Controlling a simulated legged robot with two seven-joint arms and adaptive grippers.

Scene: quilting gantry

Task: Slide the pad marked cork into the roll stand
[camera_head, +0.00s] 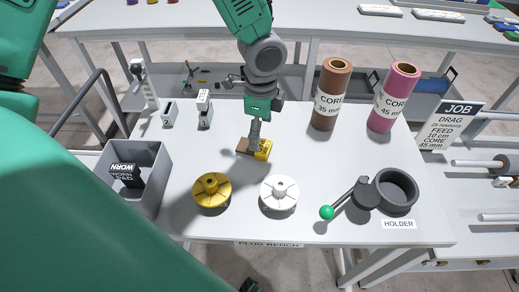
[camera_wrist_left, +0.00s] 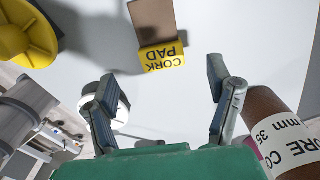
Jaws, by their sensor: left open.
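The cork pad (camera_head: 263,152) lies on the white bench, a brown slab with a yellow end. In the left wrist view its yellow end (camera_wrist_left: 163,56) reads CORK PAD. My left gripper (camera_head: 255,138) comes down from the back right over the pad. In the left wrist view its fingers (camera_wrist_left: 162,88) are spread wide with nothing between them, and the pad lies beyond the tips. A rack with pale horizontal rods (camera_head: 482,163) stands at the right edge, partly cut off; I cannot tell if it is the roll stand.
A grey bin (camera_head: 158,190) holds a worn pad (camera_head: 124,174). A yellow hub (camera_head: 212,190) and a white hub (camera_head: 279,192) stand in front. Brown (camera_head: 333,85) and pink (camera_head: 393,97) rolls stand behind. The holder ring (camera_head: 397,193) with its green-knobbed lever is at right.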

